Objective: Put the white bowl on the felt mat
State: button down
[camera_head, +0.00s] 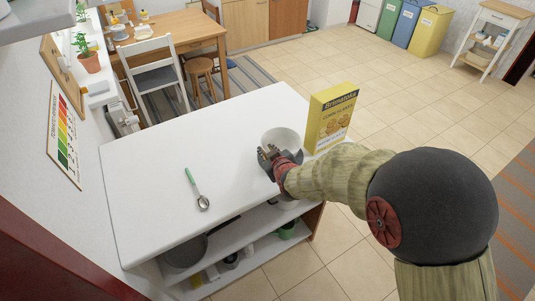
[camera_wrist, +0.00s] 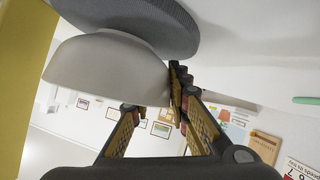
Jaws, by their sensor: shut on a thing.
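The white bowl (camera_head: 281,137) is upright over the white counter, just beyond my gripper (camera_head: 268,154) in the head view. In the wrist view, which is turned over, the bowl (camera_wrist: 105,72) fills the upper left. My gripper (camera_wrist: 155,98) is shut on the bowl's wall near the rim, with one finger partly hidden by the bowl. The round grey felt mat (camera_wrist: 165,28) lies on the counter right by the bowl's base, partly covered by it in the wrist view. I cannot tell whether bowl and mat touch. In the head view my gripper largely hides the mat.
A yellow cookie box (camera_head: 329,117) stands on the counter close to the right of the bowl. A green-handled spoon (camera_head: 196,189) lies to the left. The counter's (camera_head: 150,165) left part is otherwise clear. A shelf with a pot (camera_head: 185,250) is below.

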jog(key=shift+f, duration=0.2)
jog(key=shift+f, duration=0.15)
jog(key=c, duration=1.7)
grip_release()
jog(key=shift+o, duration=0.2)
